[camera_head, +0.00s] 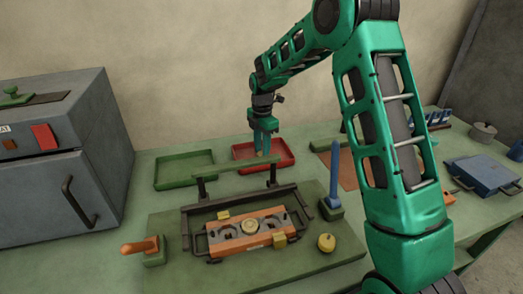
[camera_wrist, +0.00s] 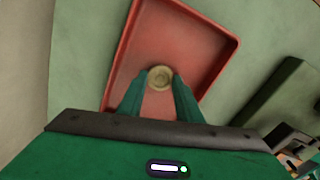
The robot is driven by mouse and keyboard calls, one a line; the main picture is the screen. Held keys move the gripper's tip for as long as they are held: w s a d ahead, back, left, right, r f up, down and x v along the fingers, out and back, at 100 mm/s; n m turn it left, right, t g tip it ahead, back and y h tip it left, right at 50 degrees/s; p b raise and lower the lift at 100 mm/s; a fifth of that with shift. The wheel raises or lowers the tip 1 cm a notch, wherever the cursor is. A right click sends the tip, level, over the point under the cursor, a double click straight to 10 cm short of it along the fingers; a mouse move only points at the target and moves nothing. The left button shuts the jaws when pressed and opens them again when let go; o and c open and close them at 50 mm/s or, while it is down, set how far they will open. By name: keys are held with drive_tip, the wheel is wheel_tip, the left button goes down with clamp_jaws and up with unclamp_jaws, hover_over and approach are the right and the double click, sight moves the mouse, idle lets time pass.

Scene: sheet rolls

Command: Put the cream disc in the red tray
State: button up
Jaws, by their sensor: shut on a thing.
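My gripper (camera_head: 263,150) is over the red tray (camera_head: 284,147) at the back of the bench, pointing down. In the wrist view its two green fingers (camera_wrist: 160,80) are shut on the cream disc (camera_wrist: 160,72), a small round piece with a ringed face. The disc shows against the floor of the red tray (camera_wrist: 213,58), inside its outline. I cannot tell whether the disc touches the tray floor. In the head view the disc is too small to make out clearly at the fingertips.
A green tray (camera_head: 184,171) stands left of the red one. In front, a dark frame with a raised bar (camera_head: 236,170) surrounds an orange fixture (camera_head: 222,240). A blue upright handle (camera_head: 334,175) stands to the right. A grey oven-like box (camera_head: 60,160) fills the left.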

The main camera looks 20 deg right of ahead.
drive_tip(key=o, duration=1)
wheel_tip(320, 180, up, 12)
drive_tip(key=shift+r, duration=0.1)
idle(0.4)
